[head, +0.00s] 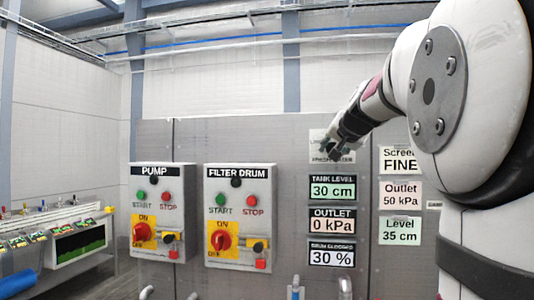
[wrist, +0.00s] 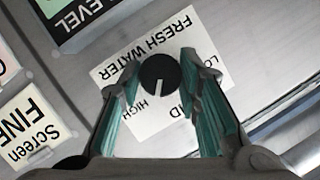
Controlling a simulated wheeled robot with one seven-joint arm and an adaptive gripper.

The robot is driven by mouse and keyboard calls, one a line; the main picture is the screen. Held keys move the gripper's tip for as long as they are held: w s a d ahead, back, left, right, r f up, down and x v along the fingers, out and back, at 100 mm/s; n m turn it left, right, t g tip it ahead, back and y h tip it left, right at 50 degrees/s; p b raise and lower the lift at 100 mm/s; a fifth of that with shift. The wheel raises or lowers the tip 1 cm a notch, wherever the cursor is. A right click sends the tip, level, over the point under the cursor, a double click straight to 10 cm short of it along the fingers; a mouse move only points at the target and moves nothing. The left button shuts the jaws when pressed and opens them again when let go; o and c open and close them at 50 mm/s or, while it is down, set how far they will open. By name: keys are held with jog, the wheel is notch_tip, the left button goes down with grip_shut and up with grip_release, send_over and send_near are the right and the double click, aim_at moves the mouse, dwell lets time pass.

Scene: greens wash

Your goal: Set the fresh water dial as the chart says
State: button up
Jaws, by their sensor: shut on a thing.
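The fresh water dial (wrist: 158,74) is a round black knob with a white pointer line, on a white plate (wrist: 108,75) lettered FRESH WATER. In the wrist view the plate is upside down, with HIGH at lower left, part of a word ending in ID at lower right and LO at right. The pointer aims down, between HIGH and the ID word. My gripper (wrist: 164,82) has its teal fingers on both sides of the knob, shut on it. In the head view my gripper (head: 335,150) covers much of the plate (head: 318,136).
Cards at right read Screen FINE (head: 400,160), Outlet 50 kPa (head: 401,194) and Level 35 cm (head: 400,231). Displays show tank level 30 cm (head: 332,188), outlet 0 kPa (head: 332,221) and drum clogged 30 % (head: 332,253). PUMP (head: 140,190) and FILTER DRUM (head: 212,190) boxes stand left.

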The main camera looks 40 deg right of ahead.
jog(key=shift+m+b, duration=0.35)
jog(key=shift+m, duration=0.05)
jog(key=o, duration=1.1)
jog(key=shift+o, duration=0.2)
jog(key=v, duration=1.2)
jog(key=shift+f, duration=0.25)
jog(key=shift+s+d, duration=0.1)
